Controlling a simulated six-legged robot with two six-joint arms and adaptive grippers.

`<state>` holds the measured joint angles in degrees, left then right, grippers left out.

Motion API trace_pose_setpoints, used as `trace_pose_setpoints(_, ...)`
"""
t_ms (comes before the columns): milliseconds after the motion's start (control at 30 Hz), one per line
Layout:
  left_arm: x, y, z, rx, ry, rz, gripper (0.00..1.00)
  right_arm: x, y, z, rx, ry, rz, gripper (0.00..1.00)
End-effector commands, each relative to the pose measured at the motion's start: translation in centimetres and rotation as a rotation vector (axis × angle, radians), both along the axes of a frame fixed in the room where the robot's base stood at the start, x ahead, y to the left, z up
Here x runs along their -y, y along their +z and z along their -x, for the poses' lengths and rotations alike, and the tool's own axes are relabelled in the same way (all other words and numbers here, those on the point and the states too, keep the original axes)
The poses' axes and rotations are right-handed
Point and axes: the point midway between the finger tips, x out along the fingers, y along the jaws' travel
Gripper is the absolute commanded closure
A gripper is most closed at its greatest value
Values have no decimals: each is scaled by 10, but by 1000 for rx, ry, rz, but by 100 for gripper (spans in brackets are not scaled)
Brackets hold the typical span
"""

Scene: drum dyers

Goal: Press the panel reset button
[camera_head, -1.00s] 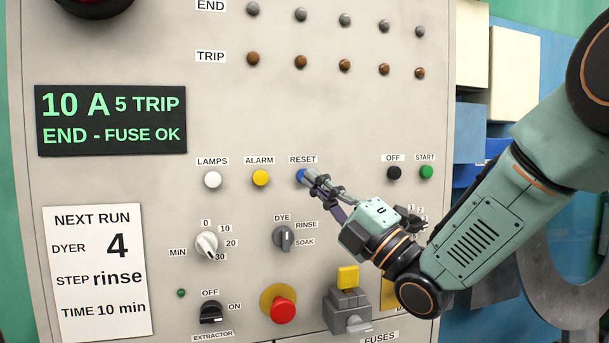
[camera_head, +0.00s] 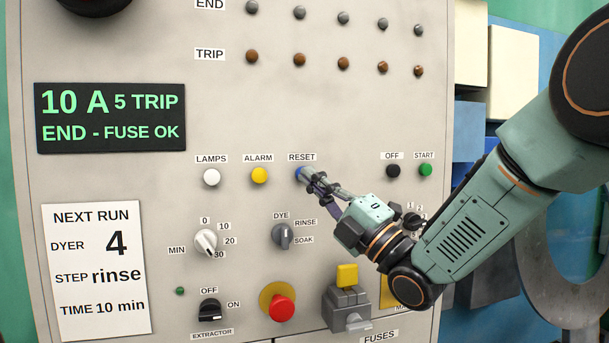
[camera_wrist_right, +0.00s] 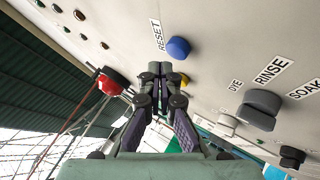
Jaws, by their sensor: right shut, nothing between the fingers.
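The blue reset button (camera_head: 299,173) sits under the RESET label (camera_head: 302,157) on the pale panel (camera_head: 330,115). It is partly hidden in the head view by my right gripper (camera_head: 308,177), whose shut, empty fingertips are right at it. In the right wrist view the blue button (camera_wrist_right: 178,48) is in full sight, just above and right of the closed fingertips (camera_wrist_right: 154,72). A small gap seems to show there, but I cannot tell for sure whether they touch. My left gripper is not in view.
A yellow alarm button (camera_head: 260,175) and white lamps button (camera_head: 212,177) are to the left. The black off button (camera_head: 393,171) and green start button (camera_head: 425,169) are to the right. Below are the dye knob (camera_head: 283,236), red mushroom button (camera_head: 281,307) and fuse block (camera_head: 347,305).

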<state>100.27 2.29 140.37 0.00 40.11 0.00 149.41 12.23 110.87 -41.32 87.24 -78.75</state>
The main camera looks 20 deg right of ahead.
Motion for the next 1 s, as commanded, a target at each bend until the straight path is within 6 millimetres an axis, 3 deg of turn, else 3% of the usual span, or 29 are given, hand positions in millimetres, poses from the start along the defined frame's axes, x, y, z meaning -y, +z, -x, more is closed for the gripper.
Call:
trace_pose_setpoints(667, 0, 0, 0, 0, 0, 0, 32, 0, 0, 0, 0, 0, 0, 100)
trace_pose_setpoints(1000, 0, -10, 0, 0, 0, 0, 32, -1, -2, -10, 0, 0, 0, 100)
